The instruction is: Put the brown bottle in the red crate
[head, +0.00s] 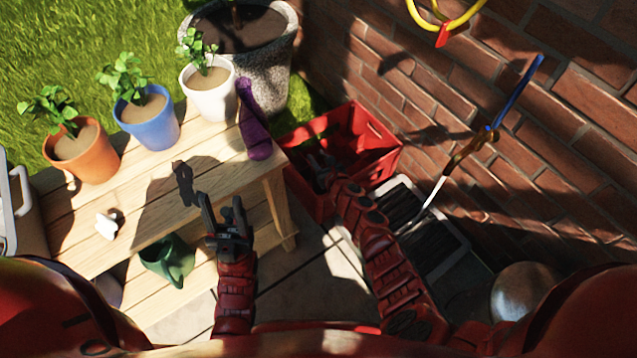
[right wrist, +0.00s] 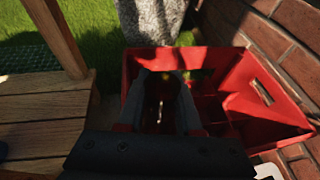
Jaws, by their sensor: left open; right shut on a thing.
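The red crate (head: 378,165) stands on the ground between the wooden table and the brick wall. It also fills the right side of the right wrist view (right wrist: 262,95). My right gripper (head: 320,163) is over the left part of the crate. In the right wrist view its fingers (right wrist: 162,100) are shut on a dark brown thing (right wrist: 162,92), which looks like the brown bottle. It is in shadow, and I cannot tell whether it touches the crate floor. In the head view the bottle is hard to make out. My left gripper (head: 212,198) is open and empty above the table's front edge.
The wooden table (head: 145,200) holds orange (head: 84,156), blue (head: 150,122) and white (head: 211,90) plant pots, and a purple object (head: 252,120). A green object (head: 168,260) lies lower down. A large stone pot (head: 268,75) stands behind the crate; the brick wall (head: 560,160) is right.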

